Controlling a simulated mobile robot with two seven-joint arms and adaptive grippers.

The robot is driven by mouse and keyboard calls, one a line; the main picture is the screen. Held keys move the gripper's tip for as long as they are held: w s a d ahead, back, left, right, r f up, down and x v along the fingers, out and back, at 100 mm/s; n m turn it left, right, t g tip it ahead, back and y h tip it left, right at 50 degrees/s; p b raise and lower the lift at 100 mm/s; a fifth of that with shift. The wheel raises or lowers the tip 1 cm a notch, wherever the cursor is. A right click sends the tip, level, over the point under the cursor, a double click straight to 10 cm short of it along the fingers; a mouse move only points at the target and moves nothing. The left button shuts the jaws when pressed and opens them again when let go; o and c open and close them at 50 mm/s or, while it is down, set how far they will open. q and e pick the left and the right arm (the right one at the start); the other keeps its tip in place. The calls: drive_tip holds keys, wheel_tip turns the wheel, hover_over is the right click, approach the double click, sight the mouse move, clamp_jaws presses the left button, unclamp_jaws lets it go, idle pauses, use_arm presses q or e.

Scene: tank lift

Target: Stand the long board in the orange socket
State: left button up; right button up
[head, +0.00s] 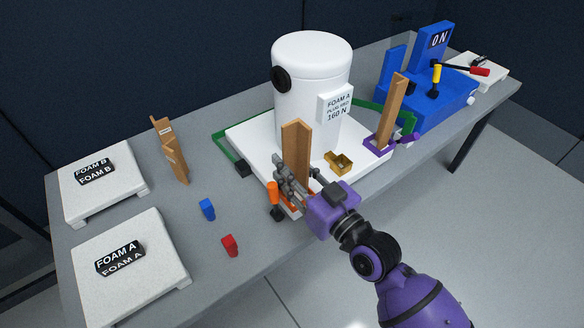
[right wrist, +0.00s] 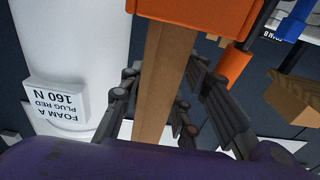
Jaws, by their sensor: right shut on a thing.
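The long brown board (head: 297,143) stands about upright in front of the white tank, with my right gripper (head: 299,180) shut around its lower part. In the right wrist view, the board (right wrist: 163,85) runs between my fingers to the orange socket (right wrist: 185,12), and its end meets or enters it. I cannot tell how deep it sits. In the head view, only bits of the orange socket (head: 293,207) show below my fingers; the rest is hidden. My left gripper is not in view.
The white tank (head: 312,75) stands on a white base (head: 246,134). Another board (head: 393,105) stands in a purple socket (head: 376,148). A brass-coloured part (head: 338,162) and an orange handle (head: 272,192) are close to my gripper. Blue (head: 207,209) and red (head: 230,245) plugs stand at the left.

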drive_tip(key=shift+f, duration=0.15)
drive_tip(key=o, duration=0.9)
drive_tip(key=shift+r, duration=0.2)
drive_tip(key=v, duration=1.2)
